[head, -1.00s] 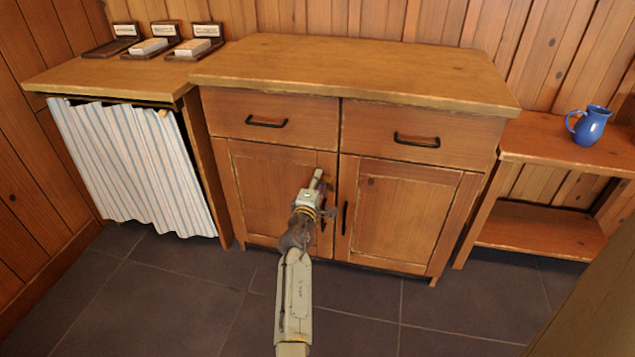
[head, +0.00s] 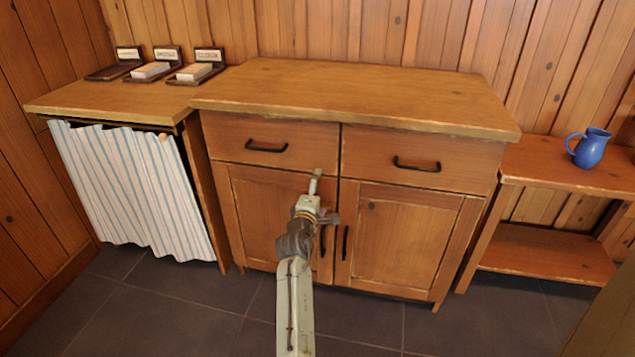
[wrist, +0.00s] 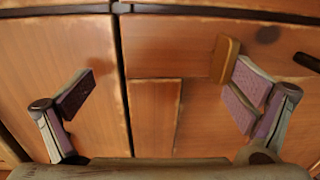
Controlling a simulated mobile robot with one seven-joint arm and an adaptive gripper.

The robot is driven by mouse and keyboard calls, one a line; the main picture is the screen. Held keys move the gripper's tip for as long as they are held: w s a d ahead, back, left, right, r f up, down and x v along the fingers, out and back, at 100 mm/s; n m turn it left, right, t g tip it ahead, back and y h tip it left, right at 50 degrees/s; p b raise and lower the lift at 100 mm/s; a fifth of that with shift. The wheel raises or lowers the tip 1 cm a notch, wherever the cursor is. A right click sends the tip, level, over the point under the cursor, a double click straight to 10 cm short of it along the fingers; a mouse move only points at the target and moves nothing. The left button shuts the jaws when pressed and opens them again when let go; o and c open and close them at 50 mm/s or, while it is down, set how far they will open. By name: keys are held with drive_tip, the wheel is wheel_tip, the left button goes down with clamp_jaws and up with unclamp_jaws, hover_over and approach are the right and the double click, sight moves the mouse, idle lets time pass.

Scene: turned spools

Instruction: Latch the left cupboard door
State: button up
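The left cupboard door (head: 255,215) looks shut, flush beside the right door (head: 410,240). My gripper (head: 322,195) is in front of the left door's upper inner corner, with one finger above the other. In the wrist view, which looks turned on its side, my gripper (wrist: 160,95) is open and empty. A small light-wood block (wrist: 226,60), perhaps the latch, sits on the left door's inner stile close to the right-hand finger; I cannot tell whether they touch. The head view hides this block behind my gripper. The left door's black handle (head: 322,241) is just below.
Two drawers with black handles sit above the doors, the left drawer (head: 225,135) nearest my gripper. The countertop (head: 350,90) overhangs them. A striped curtain (head: 135,190) hangs at left. A blue jug (head: 589,149) stands on the right shelf. The floor in front is clear.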

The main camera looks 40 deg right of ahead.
drive_tip(key=shift+r, duration=1)
drive_tip(key=shift+c, duration=0.7)
drive_tip(key=shift+s+a+f+p, duration=0.2)
drive_tip(key=shift+s+a+p, duration=0.1)
drive_tip(key=shift+a+p, duration=0.05)
drive_tip(key=c, duration=0.3)
drive_tip(key=p+v, duration=0.1)
drive_tip(key=v, duration=0.2)
drive_tip(key=shift+s+a+f, duration=0.1)
drive_tip(key=shift+s+f, duration=0.05)
drive_tip(key=c, duration=0.7)
drive_tip(key=shift+f+p+v, duration=0.2)
drive_tip(key=shift+p+v, duration=0.25)
drive_tip(key=shift+v, duration=0.95)
drive_tip(key=shift+f+p+v, duration=0.15)
drive_tip(key=shift+p+v, duration=0.3)
drive_tip(key=shift+v, duration=0.95)
drive_tip(key=shift+f+p+v, duration=0.2)
drive_tip(key=shift+p+v, duration=0.25)
drive_tip(key=shift+v, duration=0.95)
